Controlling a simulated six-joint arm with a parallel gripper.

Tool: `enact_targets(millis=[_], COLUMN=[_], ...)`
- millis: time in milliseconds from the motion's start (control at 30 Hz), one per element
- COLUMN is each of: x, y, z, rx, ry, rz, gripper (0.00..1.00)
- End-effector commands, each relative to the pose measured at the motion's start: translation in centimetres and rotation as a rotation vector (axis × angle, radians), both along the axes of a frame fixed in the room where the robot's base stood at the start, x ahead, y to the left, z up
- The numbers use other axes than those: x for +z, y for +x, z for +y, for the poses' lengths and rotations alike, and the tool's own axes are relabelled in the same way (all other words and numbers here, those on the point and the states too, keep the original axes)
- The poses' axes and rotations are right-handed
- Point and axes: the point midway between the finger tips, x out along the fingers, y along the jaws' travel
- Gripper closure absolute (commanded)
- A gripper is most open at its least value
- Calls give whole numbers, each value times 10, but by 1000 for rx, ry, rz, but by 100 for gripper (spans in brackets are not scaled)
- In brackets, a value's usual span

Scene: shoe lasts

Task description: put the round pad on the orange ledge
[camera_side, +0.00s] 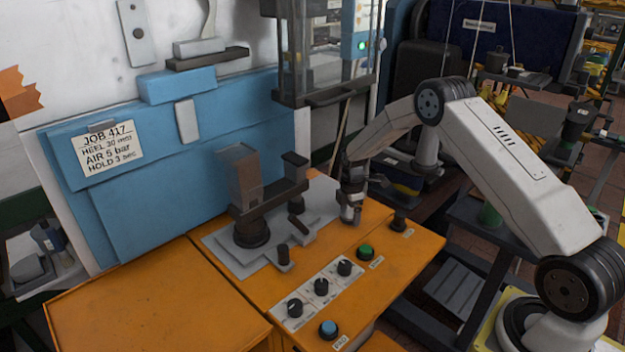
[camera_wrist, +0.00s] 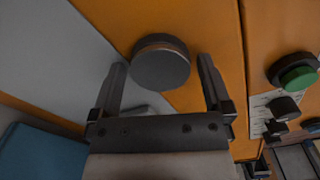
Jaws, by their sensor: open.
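In the wrist view a dark grey round pad (camera_wrist: 160,66) shows between and just past my two fingers, over the orange ledge (camera_wrist: 215,25) and beside the edge of a grey plate. My gripper (camera_wrist: 160,75) is open, with a finger on either side of the pad and visible gaps. I cannot tell whether the pad touches the ledge. In the side view my gripper (camera_side: 350,214) hangs low over the orange top (camera_side: 335,241), at the right edge of the grey plate.
A dark clamp fixture (camera_side: 262,205) stands on the grey plate (camera_side: 222,242) left of my gripper. A green button (camera_side: 365,250), several black knobs (camera_side: 321,286) and a blue button (camera_side: 328,329) are in front. A dark knob-like piece (camera_side: 398,222) stands to the right. A blue panel (camera_side: 165,205) rises behind.

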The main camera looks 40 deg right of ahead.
Motion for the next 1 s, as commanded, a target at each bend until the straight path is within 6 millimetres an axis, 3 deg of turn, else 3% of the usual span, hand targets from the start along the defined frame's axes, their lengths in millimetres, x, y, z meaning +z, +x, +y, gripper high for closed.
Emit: enact_targets(millis=[200, 500, 1000], x=[0, 1, 12], y=[0, 0, 0], z=[0, 0, 0], rx=[0, 0, 0], ry=[0, 0, 0], rz=[0, -1, 0], gripper=[0, 95, 95])
